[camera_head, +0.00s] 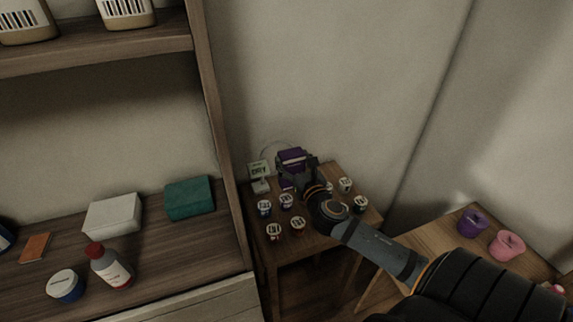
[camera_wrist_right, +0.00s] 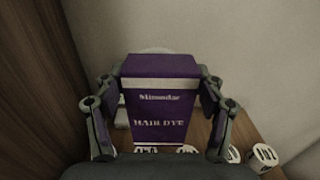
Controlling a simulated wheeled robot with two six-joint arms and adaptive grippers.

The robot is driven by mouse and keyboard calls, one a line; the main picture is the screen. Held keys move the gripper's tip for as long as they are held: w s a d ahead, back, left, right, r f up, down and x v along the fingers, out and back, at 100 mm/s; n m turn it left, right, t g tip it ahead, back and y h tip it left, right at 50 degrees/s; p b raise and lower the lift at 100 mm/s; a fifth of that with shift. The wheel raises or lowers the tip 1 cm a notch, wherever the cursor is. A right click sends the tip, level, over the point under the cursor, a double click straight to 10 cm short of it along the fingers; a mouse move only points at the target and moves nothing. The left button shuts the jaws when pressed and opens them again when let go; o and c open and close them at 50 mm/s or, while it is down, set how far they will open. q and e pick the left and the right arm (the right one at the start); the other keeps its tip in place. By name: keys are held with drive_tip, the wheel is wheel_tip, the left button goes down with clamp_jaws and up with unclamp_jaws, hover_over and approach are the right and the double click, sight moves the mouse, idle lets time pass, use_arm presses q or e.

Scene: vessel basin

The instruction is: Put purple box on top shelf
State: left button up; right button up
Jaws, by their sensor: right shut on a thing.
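The purple box (camera_head: 291,157) is in my right gripper (camera_head: 296,172), over the back of the small wooden table. In the right wrist view the purple box (camera_wrist_right: 160,105), with a white band and "HAIR DYE" lettering, stands upright between the two fingers of my right gripper (camera_wrist_right: 160,112). The fingers press on its left and right sides. The shelf unit is at the left, with an upper shelf (camera_head: 100,53) and a lower surface (camera_head: 160,240). My left gripper is not in view.
Several small labelled jars (camera_head: 264,208) and a small sign (camera_head: 259,176) stand on the table (camera_head: 318,240). A teal box (camera_head: 189,198), white box (camera_head: 113,216) and red-capped bottle (camera_head: 110,266) stand below. Purple (camera_head: 472,223) and pink (camera_head: 507,245) pots are right.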

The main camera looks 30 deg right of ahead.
drive_tip(key=s+r+p, duration=0.4)
drive_tip(key=s+p, duration=0.1)
drive_tip(key=s, duration=0.4)
drive_tip(key=shift+a, duration=0.4)
